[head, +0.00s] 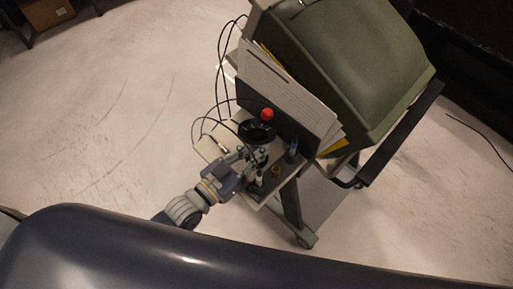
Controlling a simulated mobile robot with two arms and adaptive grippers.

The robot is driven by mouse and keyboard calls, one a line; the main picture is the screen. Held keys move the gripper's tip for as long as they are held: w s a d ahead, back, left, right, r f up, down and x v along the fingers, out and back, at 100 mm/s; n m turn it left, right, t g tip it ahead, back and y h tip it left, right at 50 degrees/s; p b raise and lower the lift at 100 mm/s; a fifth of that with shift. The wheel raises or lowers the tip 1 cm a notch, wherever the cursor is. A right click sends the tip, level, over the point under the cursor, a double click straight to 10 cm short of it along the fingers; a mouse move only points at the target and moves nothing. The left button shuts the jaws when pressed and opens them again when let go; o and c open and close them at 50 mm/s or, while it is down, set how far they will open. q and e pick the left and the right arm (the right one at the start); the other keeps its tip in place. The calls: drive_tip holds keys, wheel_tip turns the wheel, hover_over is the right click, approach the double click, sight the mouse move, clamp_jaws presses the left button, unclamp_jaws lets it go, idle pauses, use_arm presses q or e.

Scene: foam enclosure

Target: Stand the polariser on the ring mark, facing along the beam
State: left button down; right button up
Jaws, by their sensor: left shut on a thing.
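My left gripper (258,158) reaches in from the lower left over the light top of a small cart. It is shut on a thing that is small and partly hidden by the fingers. A black round disc with a dark centre (257,131), which looks like the polariser, shows just beyond the fingertips. I cannot tell its exact facing or whether its foot touches the surface. My right gripper is not in view.
A red ball (267,114) shows behind the disc, before a dark panel and a stack of papers (285,85). A green case (345,65) fills the cart's far side. A small dark-blue post (292,150) stands right of the gripper. Black cables (222,85) loop at the left.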

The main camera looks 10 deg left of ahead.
use_arm(q)
drive_tip(key=shift+f, duration=0.1)
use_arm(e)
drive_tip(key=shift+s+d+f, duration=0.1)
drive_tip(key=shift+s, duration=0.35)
use_arm(q)
drive_tip(key=c, duration=1.6)
unclamp_jaws()
drive_tip(key=shift+o, duration=0.2)
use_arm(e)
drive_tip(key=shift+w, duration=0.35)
